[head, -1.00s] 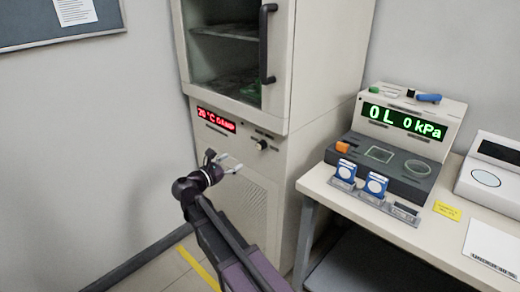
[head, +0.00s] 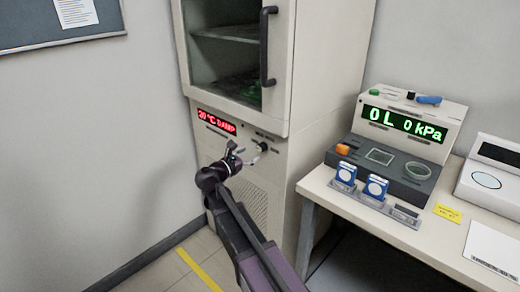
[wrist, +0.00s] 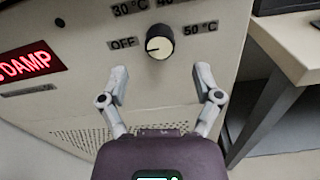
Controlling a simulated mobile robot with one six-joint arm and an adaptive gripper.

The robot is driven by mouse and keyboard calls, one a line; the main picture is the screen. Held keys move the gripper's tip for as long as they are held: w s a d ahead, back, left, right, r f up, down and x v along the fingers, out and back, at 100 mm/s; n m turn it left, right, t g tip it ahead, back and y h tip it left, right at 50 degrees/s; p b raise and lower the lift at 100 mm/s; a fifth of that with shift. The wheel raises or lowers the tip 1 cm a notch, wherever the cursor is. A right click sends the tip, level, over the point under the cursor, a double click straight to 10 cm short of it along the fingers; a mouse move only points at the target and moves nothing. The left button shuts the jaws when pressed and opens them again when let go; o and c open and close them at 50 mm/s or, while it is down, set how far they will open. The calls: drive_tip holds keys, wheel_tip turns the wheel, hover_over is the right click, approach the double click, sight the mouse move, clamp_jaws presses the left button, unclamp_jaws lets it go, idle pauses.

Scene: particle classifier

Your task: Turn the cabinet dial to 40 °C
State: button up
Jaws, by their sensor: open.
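The cabinet dial (wrist: 159,42) is a round cream knob with a black base on the cabinet's front panel (head: 250,170). The red display (head: 216,121) reads 20 °C DAMP.
A cabinet door handle (head: 268,45) is above the dial. To the right stands a table (head: 330,200) with a green-lit device (head: 405,122) reading 0 L 0 kPa and two blue-and-white items. The floor left of the cabinet is clear.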

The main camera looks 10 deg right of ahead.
sight(259, 149)
drive_tip(key=shift+x, duration=2.9)
drive_tip(key=shift+a, duration=0.1)
clamp_jaws()
